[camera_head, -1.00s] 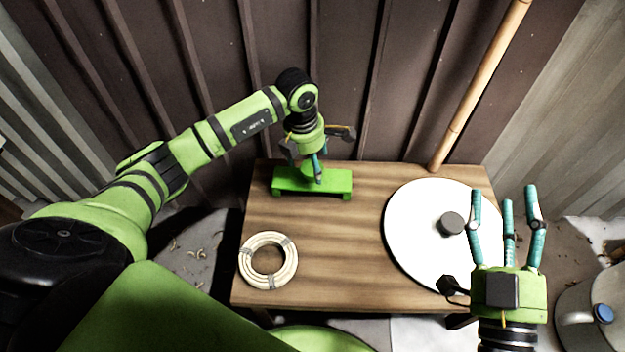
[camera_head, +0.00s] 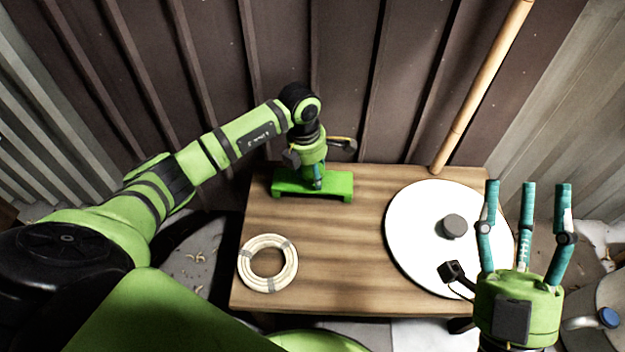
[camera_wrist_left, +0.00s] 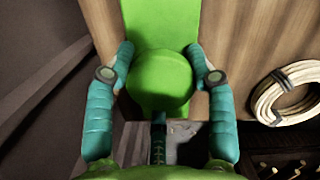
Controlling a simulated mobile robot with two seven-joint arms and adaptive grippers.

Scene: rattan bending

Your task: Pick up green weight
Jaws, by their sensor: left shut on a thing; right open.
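The green weight (camera_wrist_left: 160,80) shows in the left wrist view as a rounded green body between the teal fingers. My left gripper (camera_head: 314,184) is shut on it at the green stand (camera_head: 288,188), near the back left of the table. In the left wrist view the left gripper's fingers (camera_wrist_left: 160,88) lie on both sides of the weight, with a third finger below it. In the head view the weight is mostly hidden by the gripper. My right gripper (camera_head: 527,205) is open and empty, fingers up, at the front right.
A wooden table (camera_head: 335,265) carries a coil of rattan (camera_head: 268,262) at the left and a white disc (camera_head: 415,225) with a dark knob (camera_head: 454,226) at the right. A bamboo pole (camera_head: 482,85) leans at the back right. The table's middle is clear.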

